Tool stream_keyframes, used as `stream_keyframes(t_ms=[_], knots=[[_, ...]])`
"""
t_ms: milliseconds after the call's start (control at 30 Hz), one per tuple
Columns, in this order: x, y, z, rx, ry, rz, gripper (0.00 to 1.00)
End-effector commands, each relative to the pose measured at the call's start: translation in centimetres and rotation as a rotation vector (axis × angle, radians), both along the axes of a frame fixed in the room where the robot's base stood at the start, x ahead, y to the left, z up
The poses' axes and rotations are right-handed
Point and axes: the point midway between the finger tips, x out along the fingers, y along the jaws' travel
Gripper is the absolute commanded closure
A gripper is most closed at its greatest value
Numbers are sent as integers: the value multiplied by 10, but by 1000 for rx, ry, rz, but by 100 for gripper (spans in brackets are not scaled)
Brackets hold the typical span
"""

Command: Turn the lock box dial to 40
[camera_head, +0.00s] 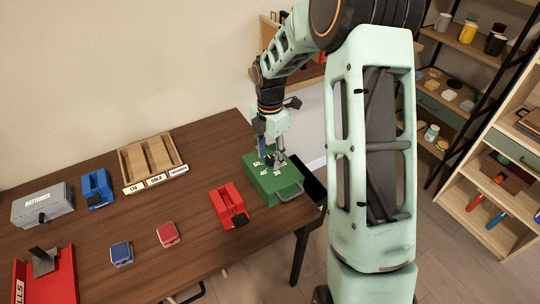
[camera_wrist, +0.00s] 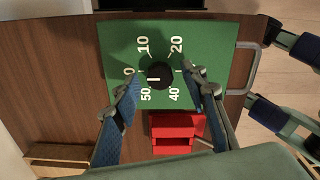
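The green lock box (camera_head: 262,187) stands at the right end of the table, with white numbers on top and a grey handle on its right. In the wrist view, its top (camera_wrist: 222,52) shows a round black dial (camera_wrist: 160,75) with a short white mark. The mark's exact direction is hard to tell. 10, 20, 40 and 50 are readable around it; 0 is partly covered at the left and a finger hides the right side. My gripper (camera_wrist: 161,73) is open, one finger on each side of the dial, with visible gaps. It also shows above the box in the head view (camera_head: 271,158).
A red stapler-like object (camera_head: 230,205) sits left of the box; the wrist view shows a red object (camera_wrist: 172,125) near it. A wooden tray (camera_head: 150,157), blue object (camera_head: 97,188), grey battery box (camera_head: 42,205) and two small blocks lie farther left.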

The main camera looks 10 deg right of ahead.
Motion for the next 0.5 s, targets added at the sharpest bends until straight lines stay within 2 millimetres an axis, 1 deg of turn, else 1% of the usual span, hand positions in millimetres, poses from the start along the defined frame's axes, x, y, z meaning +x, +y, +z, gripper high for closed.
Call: stream_keyframes(t_ms=[267, 500], knots=[[0, 0, -1, 0, 0, 0, 60], [0, 0, -1, 0, 0, 0, 87]])
